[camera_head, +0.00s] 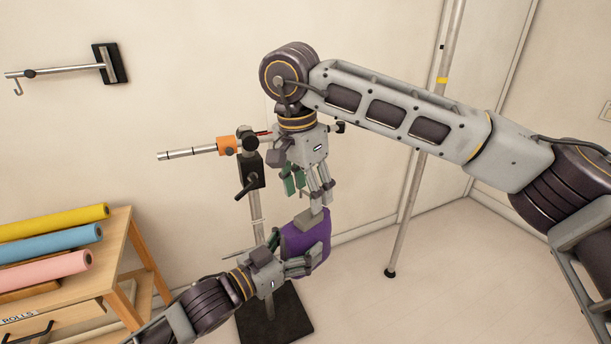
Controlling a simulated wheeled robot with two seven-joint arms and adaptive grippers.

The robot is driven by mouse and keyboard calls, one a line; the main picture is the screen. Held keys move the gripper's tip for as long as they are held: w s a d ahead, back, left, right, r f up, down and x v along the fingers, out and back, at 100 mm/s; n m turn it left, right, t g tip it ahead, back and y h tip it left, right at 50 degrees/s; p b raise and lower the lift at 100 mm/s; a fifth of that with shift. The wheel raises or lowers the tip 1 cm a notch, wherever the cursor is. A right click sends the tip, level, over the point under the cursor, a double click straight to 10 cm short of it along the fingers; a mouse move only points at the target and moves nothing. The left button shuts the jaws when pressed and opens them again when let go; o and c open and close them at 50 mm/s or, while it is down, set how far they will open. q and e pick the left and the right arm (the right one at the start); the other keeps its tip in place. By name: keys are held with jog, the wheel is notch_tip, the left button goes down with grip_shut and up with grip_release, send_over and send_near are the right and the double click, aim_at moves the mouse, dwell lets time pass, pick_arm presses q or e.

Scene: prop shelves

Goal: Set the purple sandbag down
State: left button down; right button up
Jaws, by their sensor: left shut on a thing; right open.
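The purple sandbag (318,236) is in the middle of the head view, with a grey piece at its top. My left gripper (298,262) comes in from the lower left and is shut on the sandbag; its fingers cover the bag's lower left part. My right gripper (308,192) hangs over the bag, pointing down, and is open. Its fingertips are close to the grey piece; I cannot tell whether they touch it. The bag appears in front of a stand's pole and above its dark base plate (272,325). I cannot tell its height.
The stand carries a dark clamp (251,172) and a bar with an orange collar (227,146). A wooden table (118,222) with yellow, blue and pink rolls is at left. A hooked arm (60,70) is on the wall. A pole (410,200) stands at right, with bare floor around it.

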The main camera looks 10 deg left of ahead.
aim_at(310, 213)
pick_arm(q)
jog(key=shift+r, duration=0.25)
pick_arm(e)
jog(key=shift+w+d+f, duration=0.15)
jog(key=shift+w+f, duration=0.05)
jog(key=shift+f, duration=1.25)
jog(key=shift+w+d+f, duration=0.15)
jog(key=shift+f, duration=1.25)
grip_shut()
pick_arm(q)
jog(key=shift+c, duration=2.4)
grip_release()
pick_arm(e)
jog(key=shift+r, duration=0.15)
pick_arm(q)
jog(key=o, duration=0.4)
jog(key=shift+o, duration=0.2)
jog(key=shift+f, duration=0.15)
